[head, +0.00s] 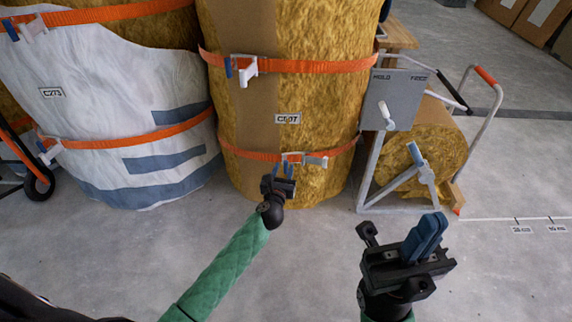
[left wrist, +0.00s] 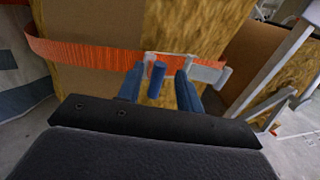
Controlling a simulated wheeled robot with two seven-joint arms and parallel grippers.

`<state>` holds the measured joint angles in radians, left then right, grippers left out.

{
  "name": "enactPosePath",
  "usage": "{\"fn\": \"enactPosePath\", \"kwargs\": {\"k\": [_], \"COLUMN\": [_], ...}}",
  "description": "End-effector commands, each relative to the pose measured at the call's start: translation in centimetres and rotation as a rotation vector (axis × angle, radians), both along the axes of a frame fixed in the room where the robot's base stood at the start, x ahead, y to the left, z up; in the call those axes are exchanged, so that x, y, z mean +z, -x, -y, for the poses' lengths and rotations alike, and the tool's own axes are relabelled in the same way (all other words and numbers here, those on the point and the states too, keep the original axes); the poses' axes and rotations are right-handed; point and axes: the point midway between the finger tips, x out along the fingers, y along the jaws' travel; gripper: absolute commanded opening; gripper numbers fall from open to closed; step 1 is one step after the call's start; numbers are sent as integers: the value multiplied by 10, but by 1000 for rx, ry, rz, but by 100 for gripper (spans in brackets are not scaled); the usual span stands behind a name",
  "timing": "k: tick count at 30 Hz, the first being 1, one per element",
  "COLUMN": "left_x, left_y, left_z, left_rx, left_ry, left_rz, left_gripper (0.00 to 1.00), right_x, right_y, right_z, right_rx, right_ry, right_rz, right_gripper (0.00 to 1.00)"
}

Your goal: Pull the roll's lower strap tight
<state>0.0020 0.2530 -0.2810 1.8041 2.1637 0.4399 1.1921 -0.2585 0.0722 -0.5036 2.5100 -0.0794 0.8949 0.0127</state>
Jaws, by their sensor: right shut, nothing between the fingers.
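The upright yellow roll (head: 308,95) carries a label and a brown paper strip. Its orange lower strap (head: 240,153) runs around it and also crosses the left wrist view (left wrist: 90,54). A white buckle (head: 316,160) sits on that strap, its lever sticking out to the right in the left wrist view (left wrist: 205,73). A short blue tab (left wrist: 156,80) hangs beside it. My left gripper (head: 283,170) is at the strap, open, its blue fingers on either side of the tab with gaps visible. My right gripper (head: 428,235) is shut and empty, low at the right, apart from the roll.
An orange upper strap (head: 310,66) circles the same roll. A white-wrapped roll (head: 120,110) with its own straps stands at left. A grey metal stand with a panel (head: 394,98) and a lying yellow roll (head: 435,145) is at right. The floor in front is clear.

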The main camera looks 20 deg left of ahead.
Motion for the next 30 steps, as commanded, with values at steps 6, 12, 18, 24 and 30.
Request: {"fn": "enactPosePath", "kwargs": {"k": [6,12,18,24,30], "left_x": [-2,0,0,0,0], "left_y": [-27,-38,-40,-40,-39], "left_z": [-2,-3,-3,-3,-3], "left_rx": [1,0,1,1,0], "left_ry": [-1,-1,-1,-1,-1], "left_rz": [0,0,-1,-1,0], "left_gripper": [36,36,36,20,0], "right_x": [-10,-13,-13,-13,-13], "right_y": [0,-1,-1,-1,-1], "right_z": [-2,-3,-3,-3,-3], "right_rx": [-5,-8,-9,-8,-8], "right_ry": [14,21,22,22,21], "right_rz": [-4,-8,-10,-9,-8], "right_gripper": [0,0,0,0,0]}}
